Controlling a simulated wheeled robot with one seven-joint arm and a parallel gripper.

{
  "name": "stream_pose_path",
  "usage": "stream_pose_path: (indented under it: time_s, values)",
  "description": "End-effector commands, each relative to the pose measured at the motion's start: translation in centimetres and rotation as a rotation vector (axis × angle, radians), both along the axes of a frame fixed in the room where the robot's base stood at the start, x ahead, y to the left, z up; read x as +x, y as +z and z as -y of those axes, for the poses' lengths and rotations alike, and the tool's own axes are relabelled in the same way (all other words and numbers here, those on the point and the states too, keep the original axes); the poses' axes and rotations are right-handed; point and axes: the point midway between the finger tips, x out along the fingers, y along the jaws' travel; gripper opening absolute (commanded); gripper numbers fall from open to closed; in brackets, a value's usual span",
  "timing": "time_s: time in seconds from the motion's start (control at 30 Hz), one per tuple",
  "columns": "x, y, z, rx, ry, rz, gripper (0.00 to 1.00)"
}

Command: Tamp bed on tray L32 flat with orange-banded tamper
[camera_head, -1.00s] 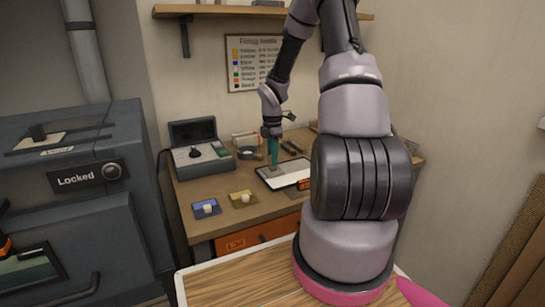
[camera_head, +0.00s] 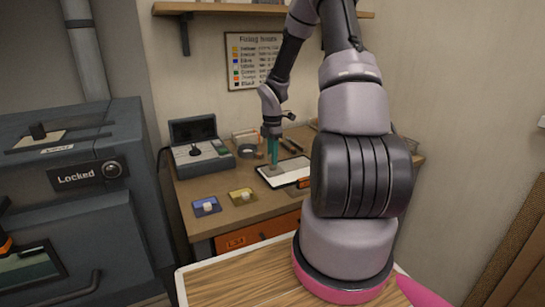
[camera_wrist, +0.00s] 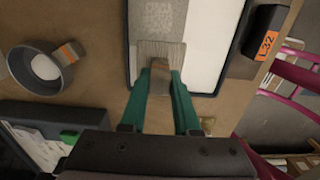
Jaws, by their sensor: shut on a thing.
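The tray (camera_head: 268,181) lies on the workbench with a dark rim and a white surface. It also shows at the top of the wrist view (camera_wrist: 208,60). A grey textured bed patch (camera_wrist: 163,14) lies on its white surface. A black block with an orange L32 label (camera_wrist: 266,43) sits beside the tray. My gripper (camera_wrist: 162,76), with green fingers, is shut on the tamper, a pale, ridged flat block (camera_wrist: 148,49) with a grip.
A dark round bowl (camera_wrist: 22,76) with a white inside and an orange-banded piece at its rim stands left of the tray. A device with an open lid (camera_head: 200,156), a blue pad (camera_head: 206,207) and a yellow pad (camera_head: 241,196) are also on the bench.

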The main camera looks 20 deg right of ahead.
Motion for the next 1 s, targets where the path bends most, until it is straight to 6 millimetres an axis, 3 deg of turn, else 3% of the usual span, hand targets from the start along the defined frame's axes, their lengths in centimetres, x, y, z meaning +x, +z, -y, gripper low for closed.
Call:
stream_pose_path:
  time_s: [0.27,0.6,1.0]
  values:
    - [-0.1,0.1,0.0,0.000,0.000,-0.002,0.00]
    - [0.0,2.1,0.0,0.000,0.000,-0.001,0.00]
    - [0.0,2.1,0.5,0.000,-0.002,-0.001,0.00]
